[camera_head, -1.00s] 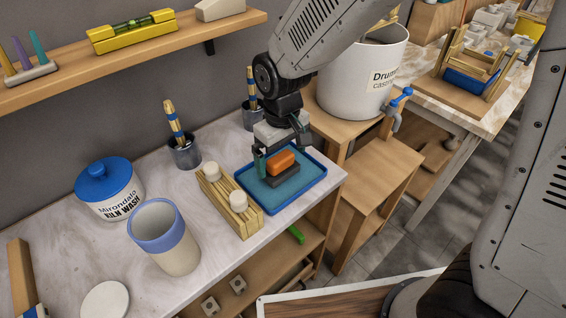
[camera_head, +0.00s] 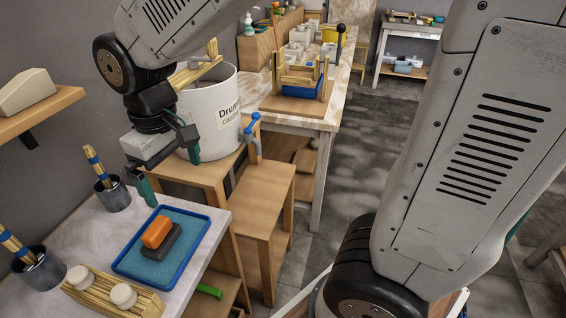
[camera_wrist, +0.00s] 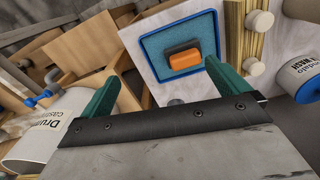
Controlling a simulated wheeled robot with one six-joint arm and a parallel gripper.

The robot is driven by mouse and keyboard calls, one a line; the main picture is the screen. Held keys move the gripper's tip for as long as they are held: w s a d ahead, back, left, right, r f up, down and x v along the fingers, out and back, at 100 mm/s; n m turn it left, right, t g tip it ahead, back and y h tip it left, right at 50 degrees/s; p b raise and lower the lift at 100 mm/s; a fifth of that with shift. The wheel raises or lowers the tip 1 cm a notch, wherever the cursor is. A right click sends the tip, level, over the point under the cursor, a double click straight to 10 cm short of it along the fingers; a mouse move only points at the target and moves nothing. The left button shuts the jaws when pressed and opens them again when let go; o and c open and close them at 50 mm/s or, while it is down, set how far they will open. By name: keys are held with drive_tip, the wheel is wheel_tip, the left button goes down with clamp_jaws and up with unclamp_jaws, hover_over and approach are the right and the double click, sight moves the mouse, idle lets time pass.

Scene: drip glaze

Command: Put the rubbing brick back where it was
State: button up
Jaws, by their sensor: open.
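The rubbing brick (camera_head: 157,232) shows as an orange block on a dark grey block (camera_head: 160,243); I cannot tell whether the two are one piece. It rests in a blue-rimmed tray (camera_head: 120,266) with a teal bottom, on the marble worktop. In the wrist view the orange block (camera_wrist: 186,60) lies in the tray (camera_wrist: 205,23), with dark grey showing along its upper side. My gripper (camera_head: 172,182) is open and empty, above and behind the tray, clear of the brick. Its two green fingers stand wide apart in the wrist view (camera_wrist: 162,82).
A wooden rack with white knobs (camera_head: 112,296) stands left of the tray. A white drum (camera_head: 212,120) with a blue tap (camera_head: 250,128) stands on a wooden stand to the right. A shelf (camera_head: 40,113) juts from the wall.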

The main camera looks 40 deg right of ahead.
drive_tip(key=s+d+r+m, duration=0.2)
drive_tip(key=s+d, duration=0.5)
drive_tip(key=s, duration=0.1)
drive_tip(key=s+d+r+m, duration=0.2)
drive_tip(key=s+d+m, duration=0.1)
drive_tip(key=s+d, duration=0.4)
drive_tip(key=shift+s+d+r+t, duration=0.25)
drive_tip(key=shift+s+t, duration=0.15)
drive_tip(key=shift+s, duration=0.25)
